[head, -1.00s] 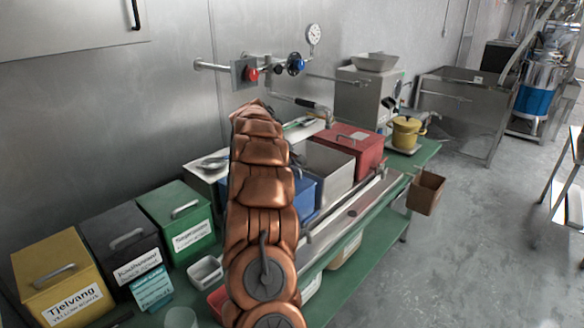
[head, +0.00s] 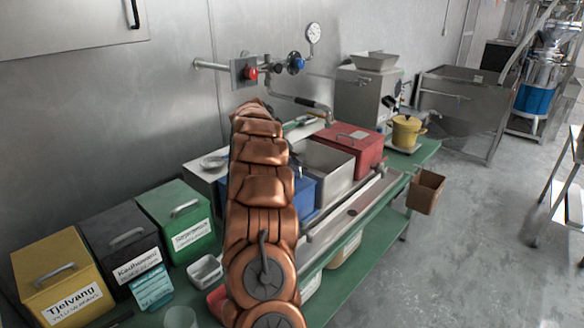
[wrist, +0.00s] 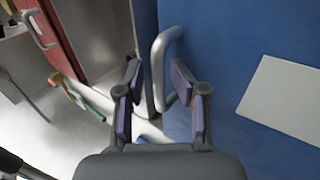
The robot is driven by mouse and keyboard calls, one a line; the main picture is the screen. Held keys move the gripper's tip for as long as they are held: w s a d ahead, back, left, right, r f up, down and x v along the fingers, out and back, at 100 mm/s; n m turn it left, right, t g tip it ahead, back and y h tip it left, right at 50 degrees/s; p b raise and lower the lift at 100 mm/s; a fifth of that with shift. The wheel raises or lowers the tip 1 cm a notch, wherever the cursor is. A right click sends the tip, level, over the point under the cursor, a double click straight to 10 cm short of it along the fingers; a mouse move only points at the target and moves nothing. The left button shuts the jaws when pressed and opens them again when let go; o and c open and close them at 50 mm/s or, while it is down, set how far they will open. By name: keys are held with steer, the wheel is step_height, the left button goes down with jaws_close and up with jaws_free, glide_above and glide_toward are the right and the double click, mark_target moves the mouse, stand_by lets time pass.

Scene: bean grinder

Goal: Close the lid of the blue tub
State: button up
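The blue tub (head: 306,192) stands on the green bench, mostly hidden behind my arm in the head view. In the wrist view a blue panel (wrist: 228,45) with a blank pale label (wrist: 285,100) fills the right side. A grey bar handle (wrist: 160,60) shows at its left edge. My gripper (wrist: 160,105) has its two purple-padded fingers apart, with the lower part of the handle between or just beyond them. I cannot tell whether either finger touches it. The lid's angle is hidden by my arm in the head view.
An open steel bin (head: 325,168) and a red tub (head: 355,148) stand right of the blue tub. Green (head: 175,217), black (head: 122,243) and yellow (head: 62,278) tubs stand at left. A wall pipe with valves (head: 272,69) is behind.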

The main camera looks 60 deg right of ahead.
steer(key=v, duration=1.2)
steer(key=shift+f, duration=0.1)
steer(key=a+f+n+t+y, duration=0.1)
steer(key=a+n+t+y, duration=0.15)
steer(key=a, duration=2.95)
steer(key=s+a+f+g+y, duration=0.1)
steer(key=s+a+f, duration=0.3)
steer(key=s+a, duration=0.7)
steer(key=s+a+f+g+y, duration=0.2)
steer(key=s+a+f+y, duration=0.1)
steer(key=s+a, duration=0.9)
steer(key=s+f, duration=0.1)
steer(key=s, duration=0.3)
steer(key=shift+a+f, duration=0.25)
steer(key=shift+a, duration=0.1)
